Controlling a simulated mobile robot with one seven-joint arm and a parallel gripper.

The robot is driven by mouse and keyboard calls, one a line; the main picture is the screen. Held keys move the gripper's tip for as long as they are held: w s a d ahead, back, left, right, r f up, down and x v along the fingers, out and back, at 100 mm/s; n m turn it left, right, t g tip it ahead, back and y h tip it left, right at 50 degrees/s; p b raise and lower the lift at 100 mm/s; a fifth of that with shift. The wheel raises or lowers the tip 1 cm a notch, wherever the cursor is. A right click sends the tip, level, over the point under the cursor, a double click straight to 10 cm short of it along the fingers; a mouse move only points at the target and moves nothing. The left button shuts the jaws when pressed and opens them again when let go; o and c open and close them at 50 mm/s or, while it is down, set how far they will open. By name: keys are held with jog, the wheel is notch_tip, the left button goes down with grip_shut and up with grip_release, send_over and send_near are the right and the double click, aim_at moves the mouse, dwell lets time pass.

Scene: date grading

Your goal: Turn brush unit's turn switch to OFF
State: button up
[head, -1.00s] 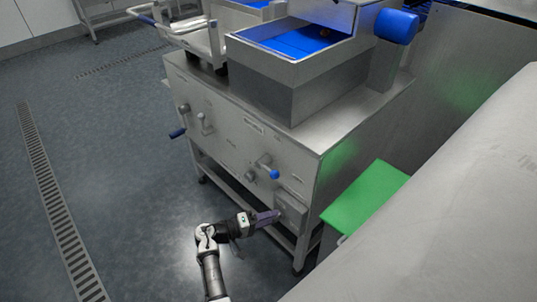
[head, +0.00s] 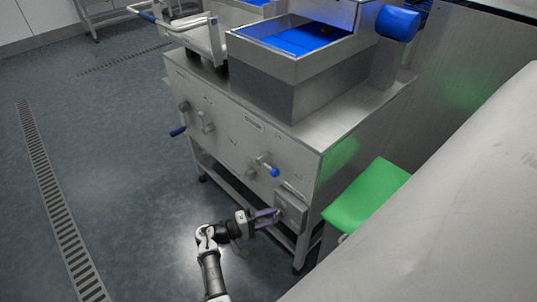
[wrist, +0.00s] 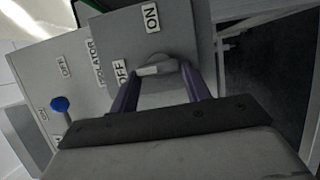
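A grey switch box (head: 290,208) sits on the lower right of the machine's front panel. In the wrist view the box face (wrist: 185,25) carries an ON label (wrist: 152,18) and an OFF label (wrist: 120,72). A pale turn knob (wrist: 158,67) stands out between them, its bar lying crosswise with one end towards the OFF label. My gripper (head: 272,217) is at the box. In the wrist view its two purple fingers (wrist: 161,72) are apart, one on each side of the knob. I cannot tell whether they touch it.
A blue-tipped lever (head: 270,170) sticks out of the panel above the box; its blue tip (wrist: 60,103) shows left in the wrist view. More handles (head: 205,122) are further left. A green-topped bin (head: 367,197) stands right of the machine. Open floor (head: 120,180) lies left.

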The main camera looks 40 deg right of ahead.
jog(key=o, duration=0.4)
jog(key=shift+o, duration=0.2)
jog(key=b+v, duration=0.1)
jog(key=v, duration=1.3)
